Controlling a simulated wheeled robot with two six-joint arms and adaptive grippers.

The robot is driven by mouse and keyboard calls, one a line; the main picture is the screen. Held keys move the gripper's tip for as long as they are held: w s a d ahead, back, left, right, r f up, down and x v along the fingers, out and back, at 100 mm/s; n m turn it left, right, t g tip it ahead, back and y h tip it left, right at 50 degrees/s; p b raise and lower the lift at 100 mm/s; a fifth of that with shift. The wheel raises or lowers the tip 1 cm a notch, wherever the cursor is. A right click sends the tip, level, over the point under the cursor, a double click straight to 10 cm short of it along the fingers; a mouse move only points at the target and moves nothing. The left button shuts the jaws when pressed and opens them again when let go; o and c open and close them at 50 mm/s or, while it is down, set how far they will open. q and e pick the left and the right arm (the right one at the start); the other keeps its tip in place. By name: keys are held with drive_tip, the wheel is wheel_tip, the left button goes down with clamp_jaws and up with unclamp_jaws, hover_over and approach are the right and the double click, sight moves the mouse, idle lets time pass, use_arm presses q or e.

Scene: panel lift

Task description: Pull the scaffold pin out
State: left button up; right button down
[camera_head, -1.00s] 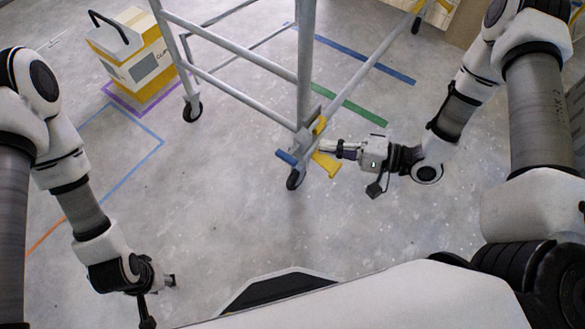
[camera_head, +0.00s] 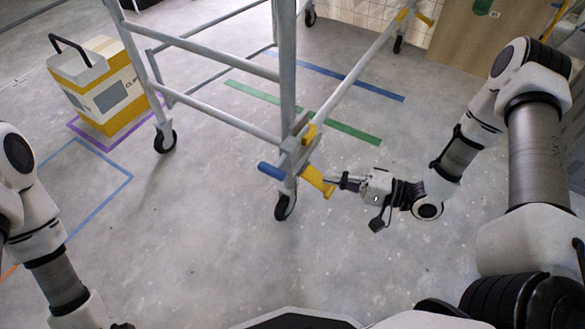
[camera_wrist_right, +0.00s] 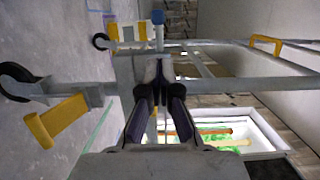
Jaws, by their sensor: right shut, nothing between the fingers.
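The scaffold pin (camera_head: 271,171), with a blue handle, sits at the lower corner of the grey scaffold frame (camera_head: 287,70). The blue end (camera_wrist_right: 158,17) also shows in the right wrist view, beyond the joint; I cannot tell how deep the pin sits. My right gripper (camera_head: 332,181) is shut and empty, to the right of the corner and close to a yellow lever (camera_head: 317,180). In the right wrist view its fingertips (camera_wrist_right: 160,68) point at the grey joint, and I cannot tell whether they touch it. My left gripper is below the picture.
A caster (camera_head: 285,206) stands under the scaffold corner, and another (camera_head: 165,140) stands further left. A yellow and white box (camera_head: 98,90) is at the back left. Tape lines mark the floor. The floor in front of the scaffold is clear.

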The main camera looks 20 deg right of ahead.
sight(290, 149)
drive_tip(key=b+x, duration=0.4)
drive_tip(key=x, duration=0.5)
drive_tip(key=shift+w+a+f+b, duration=0.1)
drive_tip(key=shift+a+f+b, duration=0.1)
drive_tip(key=shift+b, duration=0.15)
drive_tip(key=shift+w+a+r, duration=0.15)
drive_tip(key=shift+w, duration=0.05)
use_arm(q)
wheel_tip(290, 149, down, 5)
drive_tip(key=shift+r, duration=0.1)
